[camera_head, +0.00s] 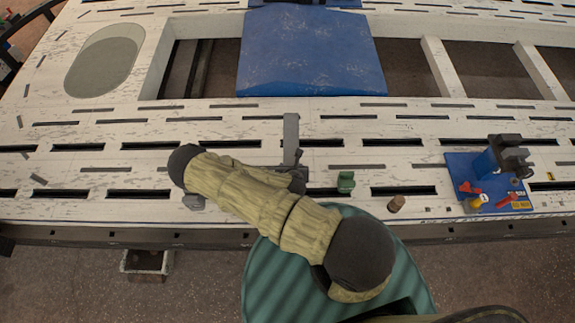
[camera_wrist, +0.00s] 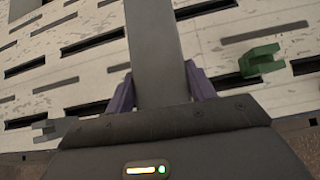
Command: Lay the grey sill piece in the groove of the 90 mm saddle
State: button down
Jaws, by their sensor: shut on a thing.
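The grey sill piece (camera_head: 291,140) is a long flat bar. It points away from me over the slotted white bench and fills the upper middle of the wrist view (camera_wrist: 154,45). My gripper (camera_wrist: 160,88) is shut on it, with a purple finger on each side. In the head view my arm hides most of the gripper. A small green notched block (camera_head: 346,182) stands right of the bar, apart from it; it also shows in the wrist view (camera_wrist: 262,60). A small grey block (camera_head: 194,202) is at the left, partly behind my arm. I cannot tell which is the 90 mm saddle.
A blue board (camera_head: 464,168) at the right bears a blue-and-dark upright fixture (camera_head: 502,160), red parts and a yellow label too small to read surely. A small brown piece (camera_head: 396,204) lies near the front edge. A large blue panel (camera_head: 308,55) spans the frame opening behind.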

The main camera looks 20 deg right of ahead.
jog(key=f+m+h, duration=0.1)
jog(key=d+f+m+h+b, duration=0.1)
jog(key=shift+d+f+m+g, duration=0.2)
jog(key=shift+f+m+g, duration=0.1)
jog(key=shift+f+g, duration=0.1)
jog(key=m, duration=0.1)
jog(key=d+f+m+g+h+b, duration=0.1)
jog(key=shift+d+f+m+h, duration=0.15)
jog(key=shift+f+m+h, duration=0.1)
jog(key=shift+m+h, duration=0.05)
jog(key=w+d+r+m+g+h+b, duration=0.1)
jog(key=d+r+m+g+h+b, duration=0.1)
jog(key=d+m+g+b, duration=0.5)
jog(key=shift+d+r+m+g+h, duration=0.3)
jog(key=shift+d+r+m+g, duration=0.55)
jog(key=shift+m, duration=1.85)
jog(key=shift+d+f+g, duration=0.1)
jog(key=shift+d+g, duration=0.1)
jog(key=shift+g, duration=0.15)
